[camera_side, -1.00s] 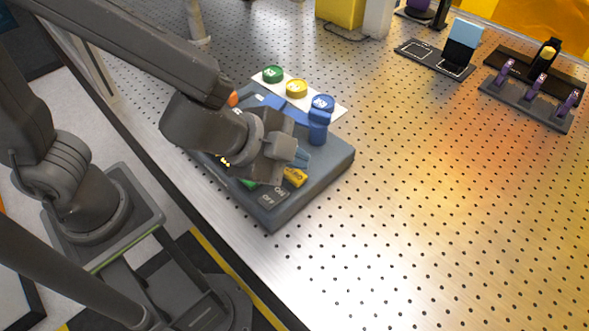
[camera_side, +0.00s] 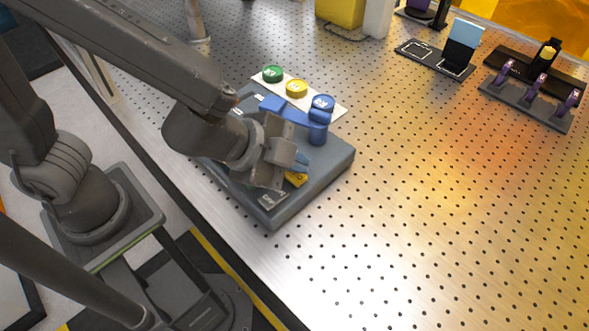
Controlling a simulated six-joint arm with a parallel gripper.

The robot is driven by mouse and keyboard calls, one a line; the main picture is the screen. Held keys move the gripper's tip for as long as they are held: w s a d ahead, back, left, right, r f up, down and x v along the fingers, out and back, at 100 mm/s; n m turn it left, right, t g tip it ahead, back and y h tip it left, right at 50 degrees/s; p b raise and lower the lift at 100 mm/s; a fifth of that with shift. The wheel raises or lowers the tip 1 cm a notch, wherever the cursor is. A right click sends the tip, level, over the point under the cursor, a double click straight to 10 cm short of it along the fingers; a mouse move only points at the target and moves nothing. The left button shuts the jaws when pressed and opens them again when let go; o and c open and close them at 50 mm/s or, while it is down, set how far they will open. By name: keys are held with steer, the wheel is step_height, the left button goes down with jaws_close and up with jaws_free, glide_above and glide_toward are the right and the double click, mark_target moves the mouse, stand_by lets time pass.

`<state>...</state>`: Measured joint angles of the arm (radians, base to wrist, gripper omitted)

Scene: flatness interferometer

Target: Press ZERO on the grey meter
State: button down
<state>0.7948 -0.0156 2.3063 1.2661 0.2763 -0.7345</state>
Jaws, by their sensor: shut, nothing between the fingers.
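The grey meter (camera_side: 325,176) lies flat on the perforated table, with my wrist and gripper over its near half. A yellow key (camera_side: 297,180) shows partly beside my gripper; its label is not readable. A grey key (camera_side: 270,198) with light lettering, also not clearly readable, sits nearer the front corner. I cannot tell which key is ZERO. My gripper (camera_side: 302,163) is shut and empty, with bluish fingertips just above or at the yellow key; contact cannot be told. My gripper hides the other keys on the meter's face.
A blue arm-like part with an upright blue post (camera_side: 318,128) stands at the meter's far side, close to my gripper. A white plate (camera_side: 335,111) behind holds green, yellow and blue round caps. Dark racks (camera_side: 525,95) stand at far right. Table in front right is clear.

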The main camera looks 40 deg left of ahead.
mark_target(295, 176)
steer(key=shift+f, duration=0.45)
steer(key=shift+r, duration=0.1)
stand_by(0.4)
steer(key=shift+r, duration=0.85)
steer(key=shift+r, duration=0.1)
steer(key=shift+r, duration=2.4)
